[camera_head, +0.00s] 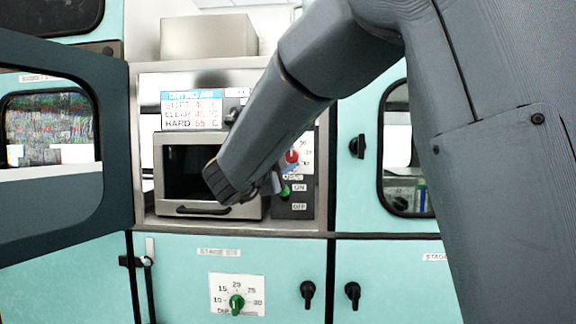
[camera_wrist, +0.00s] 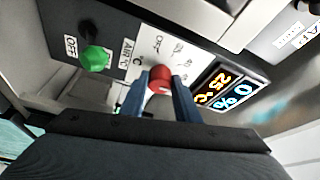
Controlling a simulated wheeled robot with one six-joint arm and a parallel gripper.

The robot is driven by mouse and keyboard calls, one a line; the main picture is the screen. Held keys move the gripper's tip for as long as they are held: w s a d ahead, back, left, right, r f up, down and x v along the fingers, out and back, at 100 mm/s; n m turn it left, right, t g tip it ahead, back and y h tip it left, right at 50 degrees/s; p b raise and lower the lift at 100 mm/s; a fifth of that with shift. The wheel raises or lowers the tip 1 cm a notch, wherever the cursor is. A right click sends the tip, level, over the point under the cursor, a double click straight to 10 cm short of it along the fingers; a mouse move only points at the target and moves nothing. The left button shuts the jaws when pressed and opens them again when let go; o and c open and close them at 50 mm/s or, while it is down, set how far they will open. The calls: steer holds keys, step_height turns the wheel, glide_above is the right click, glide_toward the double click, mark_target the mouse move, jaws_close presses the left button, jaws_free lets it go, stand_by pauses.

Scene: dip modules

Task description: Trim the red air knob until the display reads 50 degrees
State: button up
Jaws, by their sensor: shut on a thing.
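The red air knob (camera_wrist: 160,78) sits on a pale dial plate marked AIR °C, and it also shows in the head view (camera_head: 291,156). My gripper (camera_wrist: 160,84) is shut on the red knob, with one blue finger on each side of it. In the wrist view the display (camera_wrist: 225,90) beside the knob reads 25 °C in orange and 0 % in blue. In the head view my arm hides much of the control panel, and the display's digits cannot be read there.
A green knob (camera_wrist: 95,58) stands near the OFF label, close to my fingers. A steel chamber door (camera_head: 185,207) with a bar handle is left of the panel. A card (camera_head: 192,109) lists drying temperatures. An open cabinet door (camera_head: 60,205) stands at left.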

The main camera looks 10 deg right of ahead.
steer(key=m+g+y+b, duration=0.1)
steer(key=m, duration=0.2)
steer(key=shift+r+m, duration=0.15)
steer(key=shift+m, duration=0.15)
steer(key=shift+r+m+g+y, duration=0.1)
steer(key=shift+m+g+y, duration=0.5)
steer(key=shift+m, duration=1)
steer(key=shift+b, duration=0.3)
steer(key=o, duration=1)
steer(key=shift+o, duration=0.2)
steer(key=v, duration=0.7)
steer(key=shift+s+a+b, duration=0.15)
steer(key=shift+s+b, duration=0.15)
steer(key=shift+b, duration=0.05)
